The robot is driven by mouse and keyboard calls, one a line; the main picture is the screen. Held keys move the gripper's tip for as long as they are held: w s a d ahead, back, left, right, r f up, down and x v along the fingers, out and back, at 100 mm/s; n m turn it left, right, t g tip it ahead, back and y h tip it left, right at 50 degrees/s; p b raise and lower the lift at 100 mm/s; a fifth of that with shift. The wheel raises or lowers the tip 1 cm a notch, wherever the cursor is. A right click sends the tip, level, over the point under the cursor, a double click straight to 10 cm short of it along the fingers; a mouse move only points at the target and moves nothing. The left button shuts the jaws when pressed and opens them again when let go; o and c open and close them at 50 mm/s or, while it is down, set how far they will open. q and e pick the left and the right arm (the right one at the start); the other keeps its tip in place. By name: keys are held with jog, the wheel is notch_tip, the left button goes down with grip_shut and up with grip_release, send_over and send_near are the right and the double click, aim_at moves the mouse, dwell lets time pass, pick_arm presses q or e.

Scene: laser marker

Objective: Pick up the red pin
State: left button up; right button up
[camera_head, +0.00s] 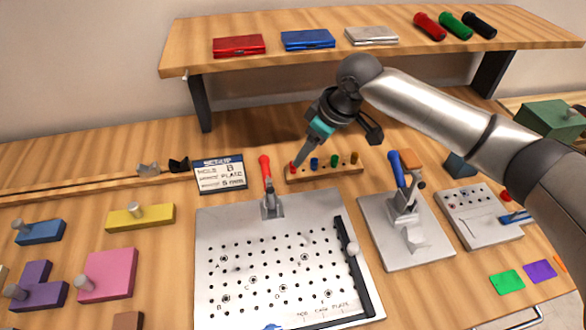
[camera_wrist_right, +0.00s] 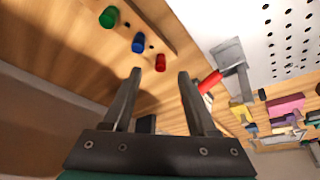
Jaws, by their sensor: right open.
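Whether a finger touches the pin cannot be told. My left gripper is not in view.
Blue (camera_head: 314,162), green and yellowish pins share the rack. A white sign (camera_head: 219,174) stands left of it. A red-handled clamp (camera_head: 265,167) rises close in front, on the perforated plate (camera_head: 215,222). A blue-handled clamp (camera_head: 397,170) stands to the right. A shelf (camera_head: 300,62) spans the back.

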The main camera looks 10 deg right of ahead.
aim_at(293, 168)
jog(key=x, duration=0.2)
jog(key=b+x, duration=0.1)
jog(key=x, duration=0.2)
jog(key=shift+w+a+f, duration=0.2)
jog(key=shift+w+a, duration=0.15)
jog(key=shift+a, duration=0.1)
grip_shut()
